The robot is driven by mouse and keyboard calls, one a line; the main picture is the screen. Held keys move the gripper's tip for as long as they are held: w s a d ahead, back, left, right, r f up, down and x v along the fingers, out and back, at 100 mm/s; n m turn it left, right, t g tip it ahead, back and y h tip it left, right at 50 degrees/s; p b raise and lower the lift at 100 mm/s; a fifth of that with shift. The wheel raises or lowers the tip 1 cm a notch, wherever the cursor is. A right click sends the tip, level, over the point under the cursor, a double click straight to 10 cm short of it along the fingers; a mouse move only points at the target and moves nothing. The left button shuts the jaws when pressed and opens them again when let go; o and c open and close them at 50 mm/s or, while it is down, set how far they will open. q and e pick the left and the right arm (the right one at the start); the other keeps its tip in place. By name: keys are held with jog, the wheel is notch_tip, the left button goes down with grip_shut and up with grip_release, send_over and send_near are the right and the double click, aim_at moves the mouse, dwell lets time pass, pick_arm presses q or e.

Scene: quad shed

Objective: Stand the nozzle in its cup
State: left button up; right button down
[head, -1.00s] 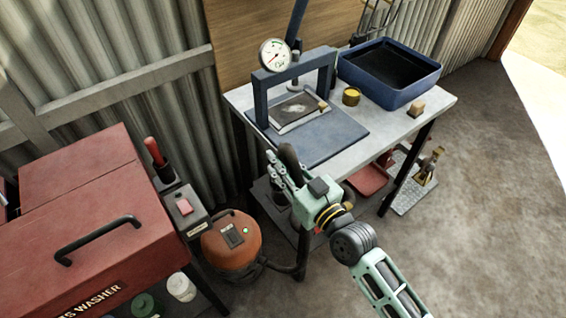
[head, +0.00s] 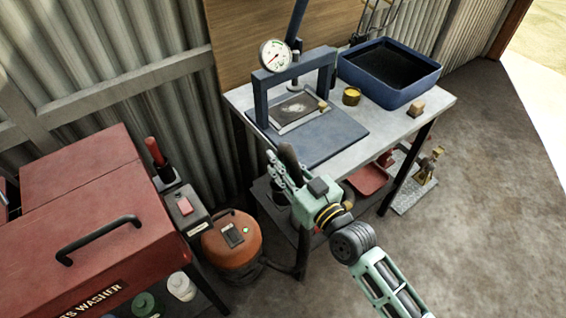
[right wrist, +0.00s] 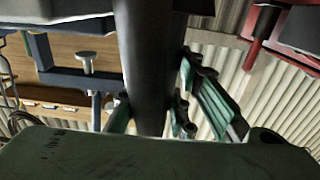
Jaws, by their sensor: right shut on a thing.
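My right gripper (head: 283,169) is shut on a dark, thick tube, which I take to be the nozzle (head: 288,155). It is held in the air in front of the press table, with its rounded dark end up. In the right wrist view the dark nozzle (right wrist: 147,65) runs between the green fingers (right wrist: 150,118). A dark round container (head: 277,190) shows partly behind the gripper on the lower shelf; I cannot tell whether it is the cup. A red-handled tool (head: 155,153) stands in a black holder (head: 166,176) beside the washer. My left gripper is out of view.
The table (head: 345,138) carries a blue press (head: 262,105) with a gauge, a yellow tin (head: 351,96) and a blue tray (head: 418,90). A red parts washer (head: 85,220) and an orange vacuum (head: 228,250) stand left. The floor at right is clear.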

jog(key=shift+f+b, duration=0.4)
jog(key=shift+f, duration=0.25)
dwell(0.5)
jog(key=c, duration=1.8)
grip_release()
jog(key=shift+o, duration=0.2)
jog(key=p+v, duration=0.3)
jog(key=v, duration=0.8)
jog(key=shift+r, duration=0.1)
